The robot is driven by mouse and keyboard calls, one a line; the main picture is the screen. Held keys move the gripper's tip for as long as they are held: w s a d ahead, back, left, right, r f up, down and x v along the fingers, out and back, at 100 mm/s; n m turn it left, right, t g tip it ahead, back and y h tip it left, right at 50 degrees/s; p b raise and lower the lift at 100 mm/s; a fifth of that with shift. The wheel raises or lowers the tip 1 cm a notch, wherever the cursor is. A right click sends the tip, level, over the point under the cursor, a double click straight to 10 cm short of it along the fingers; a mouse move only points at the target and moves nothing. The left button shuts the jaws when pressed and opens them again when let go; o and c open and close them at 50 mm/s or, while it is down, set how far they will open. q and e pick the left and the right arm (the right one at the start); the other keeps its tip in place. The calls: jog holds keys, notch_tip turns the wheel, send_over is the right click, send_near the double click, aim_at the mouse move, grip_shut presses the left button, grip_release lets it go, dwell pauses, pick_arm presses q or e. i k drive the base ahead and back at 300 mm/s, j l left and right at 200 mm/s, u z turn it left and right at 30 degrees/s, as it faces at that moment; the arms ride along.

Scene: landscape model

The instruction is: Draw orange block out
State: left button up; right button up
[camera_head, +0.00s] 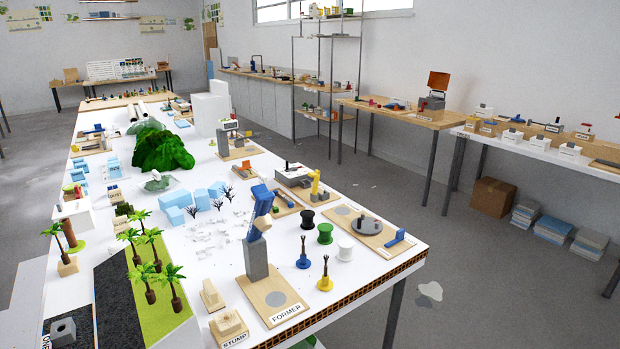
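I cannot pick out an orange block for certain. An upright yellow-orange piece (316,183) stands on a wooden board near the middle right of the white table (205,243). At this size I cannot tell whether it is a block or what holds it. Neither of my grippers is in view.
A grey post with a blue top (256,258) stands on a board labelled FORMER at the table's front. Blue and yellow pegs, spools (325,233) and a board with a grey disc crowd the right corner. Palm models (150,285) fill the left. Floor on the right has free room.

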aim_at(246, 164)
jog(key=i+l+u, duration=0.25)
jog(key=i, duration=0.25)
jog(key=i+l+u, duration=0.25)
jog(key=i, duration=0.25)
jog(key=i+l+u, duration=0.3)
jog(key=i, duration=0.2)
jog(key=k+l+z, duration=0.1)
jog(key=l+z, duration=0.65)
jog(key=z, duration=0.2)
jog(key=l+z, duration=0.2)
jog(key=z, duration=0.2)
jog(key=i+l+z, duration=0.1)
jog(key=z, duration=0.35)
jog(key=i+l+z, duration=0.1)
jog(key=l+z, duration=0.15)
jog(key=z, duration=0.15)
jog(key=i+l+z, duration=0.2)
jog(key=i, duration=0.25)
jog(key=i+z, duration=0.15)
jog(key=i, duration=0.25)
jog(key=i+u, duration=0.95)
jog(key=i+l+u, duration=0.5)
jog(key=i+j+u, duration=0.25)
jog(key=u, duration=0.15)
jog(key=i+j+u, duration=0.15)
jog(key=i+u, duration=0.2)
jog(key=i, duration=0.15)
jog(key=i+u, duration=0.8)
